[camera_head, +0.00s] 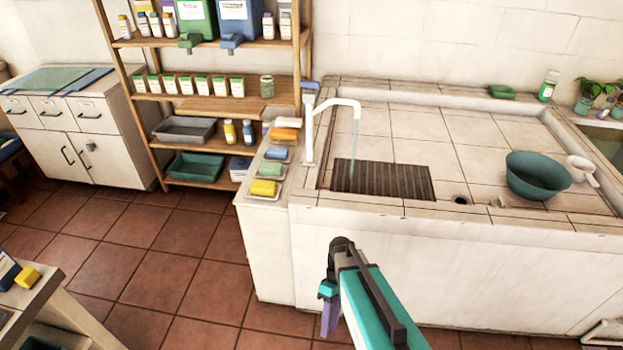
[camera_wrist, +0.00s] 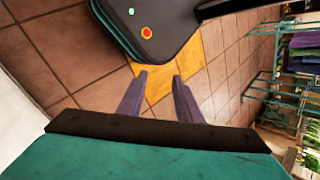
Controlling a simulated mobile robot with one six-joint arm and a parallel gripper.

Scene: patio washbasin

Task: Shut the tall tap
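The tall tap (camera_head: 310,135) is white and stands upright at the left end of the washbasin. Its spout bends over to the right, and a thin stream of water (camera_head: 355,145) falls from it toward a dark ribbed grate (camera_head: 382,180). A blue piece (camera_head: 310,86), which looks like its handle, sits on top of the post. My gripper (camera_head: 329,318) is low in front of the basin's front wall, well below and apart from the tap. In the wrist view, its two purple fingers (camera_wrist: 158,76) are spread with nothing between them. The tap does not show in that view.
Coloured soaps or sponges (camera_head: 269,170) line the ledge left of the tap. A wooden shelf (camera_head: 212,107) with bottles and trays stands behind left. A green bowl (camera_head: 537,175) sits on the basin's right. Tiled floor (camera_head: 185,260) is open at left; a small table (camera_head: 45,300) stands lower left.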

